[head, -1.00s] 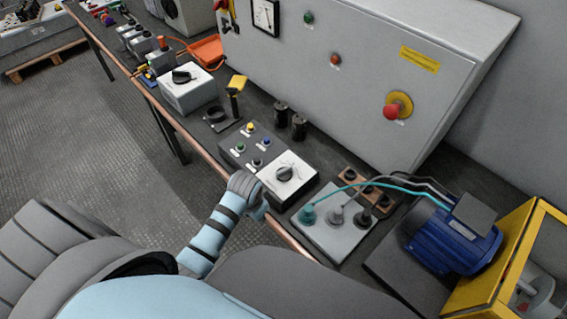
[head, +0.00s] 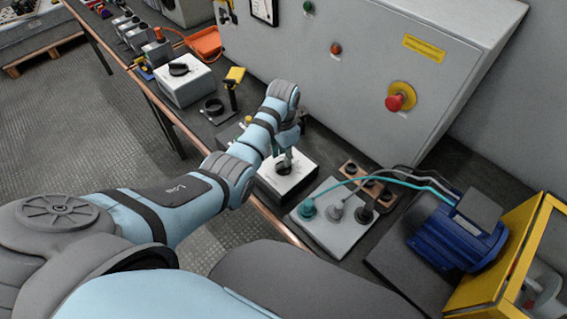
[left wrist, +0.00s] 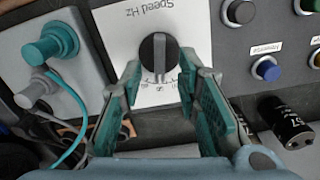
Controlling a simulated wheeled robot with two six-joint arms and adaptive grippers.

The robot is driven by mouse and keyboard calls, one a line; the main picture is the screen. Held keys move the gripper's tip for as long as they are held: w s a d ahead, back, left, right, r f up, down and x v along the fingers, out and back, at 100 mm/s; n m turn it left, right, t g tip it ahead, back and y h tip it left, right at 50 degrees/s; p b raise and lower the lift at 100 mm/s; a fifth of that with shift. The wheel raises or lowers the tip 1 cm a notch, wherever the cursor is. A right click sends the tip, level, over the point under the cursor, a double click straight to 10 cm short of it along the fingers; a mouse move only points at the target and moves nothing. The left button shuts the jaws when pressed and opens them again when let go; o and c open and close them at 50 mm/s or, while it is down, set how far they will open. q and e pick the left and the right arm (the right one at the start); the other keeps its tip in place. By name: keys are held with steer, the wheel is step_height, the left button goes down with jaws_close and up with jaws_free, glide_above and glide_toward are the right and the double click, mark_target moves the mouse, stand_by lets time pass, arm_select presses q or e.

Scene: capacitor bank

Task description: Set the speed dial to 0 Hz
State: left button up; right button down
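The speed dial (left wrist: 158,54) is a round black knob with a pale pointer line on a white plate (left wrist: 120,20) marked "Speed Hz" in the left wrist view. In that view the lettering is upside down and the pointer line runs toward the bottom. My left gripper (left wrist: 160,84) is open, with its two teal-padded fingers on either side of the picture just below the knob. Whether they touch it I cannot tell. In the head view the left gripper (head: 285,160) points down over the dial box (head: 290,183), partly hiding the knob. My right gripper is in neither view.
A grey plate with teal, grey and black plugs (head: 335,220) and cables stands right of the dial box. A blue motor (head: 457,238) is further right. Coloured push buttons (left wrist: 268,68) sit beside the dial. A grey cabinet with a red emergency button (head: 397,98) rises behind.

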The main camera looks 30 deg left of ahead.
mark_target(283, 161)
arm_select(q)
step_height(283, 161, down, 3)
steer(key=shift+f+b, duration=0.15)
steer(key=shift+b, duration=0.2)
jaws_close()
steer(key=shift+r+n+p, duration=0.2)
steer(key=shift+n+p, duration=0.85)
steer(key=shift+n, duration=0.25)
steer(key=n+p, duration=0.1)
steer(key=n, duration=0.1)
steer(key=shift+n, duration=0.3)
steer(key=n+p, duration=0.1)
steer(key=n, duration=0.3)
steer(key=shift+n, duration=0.3)
steer(key=shift+f+n+p, duration=0.1)
steer(key=shift+n+p, duration=0.35)
steer(key=shift+n, duration=1.85)
